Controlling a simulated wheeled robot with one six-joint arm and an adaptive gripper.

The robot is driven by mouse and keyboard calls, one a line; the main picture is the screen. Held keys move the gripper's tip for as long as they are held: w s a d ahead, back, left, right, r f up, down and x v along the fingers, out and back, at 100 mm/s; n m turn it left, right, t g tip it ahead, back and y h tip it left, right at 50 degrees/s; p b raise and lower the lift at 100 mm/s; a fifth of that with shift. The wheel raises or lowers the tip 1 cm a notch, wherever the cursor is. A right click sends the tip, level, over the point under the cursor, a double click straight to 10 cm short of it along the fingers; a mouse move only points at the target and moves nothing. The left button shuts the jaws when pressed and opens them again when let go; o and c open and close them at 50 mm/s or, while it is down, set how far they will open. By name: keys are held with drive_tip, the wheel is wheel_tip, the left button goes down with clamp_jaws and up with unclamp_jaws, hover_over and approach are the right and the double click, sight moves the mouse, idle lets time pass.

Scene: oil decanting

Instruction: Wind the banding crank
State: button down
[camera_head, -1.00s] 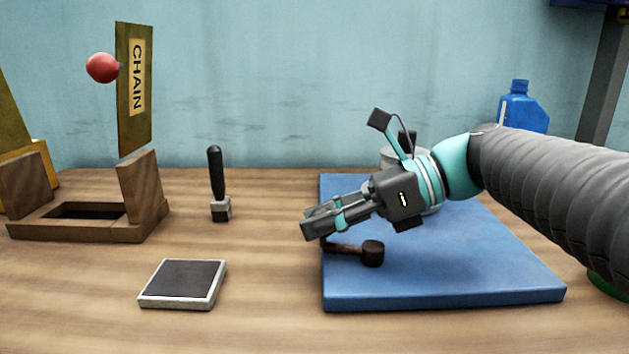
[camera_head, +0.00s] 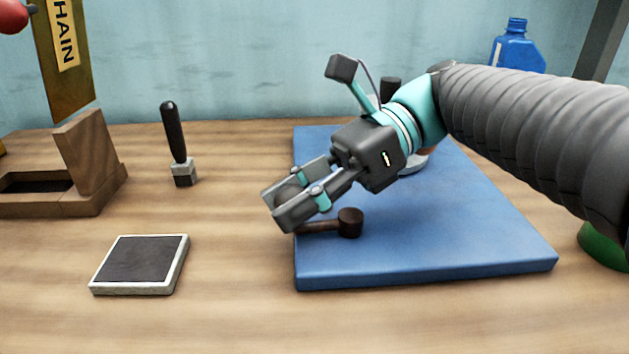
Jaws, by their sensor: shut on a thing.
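The dark brown crank shows as a short bar (camera_head: 319,226) with a round cylinder (camera_head: 350,222) at its right end, at the left part of a blue board (camera_head: 450,245). My gripper (camera_head: 288,200) is over the bar's left end, at the board's left edge. Its fingers are closed around a dark rounded piece, which looks like the crank's knob. The fingers hide most of this piece and where it joins the bar.
A black-handled stamp (camera_head: 174,140) and an ink pad (camera_head: 138,262) are on the table to the left. A wooden stand (camera_head: 90,160) with a CHAIN plate (camera_head: 62,55) is further left. A pale round object (camera_head: 414,163) is partly hidden behind my gripper. A blue jug (camera_head: 517,48) stands behind.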

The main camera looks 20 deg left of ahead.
drive_tip(key=c, duration=0.7)
unclamp_jaws()
wheel_tip(320, 180, up, 10)
drive_tip(key=shift+f, duration=0.1)
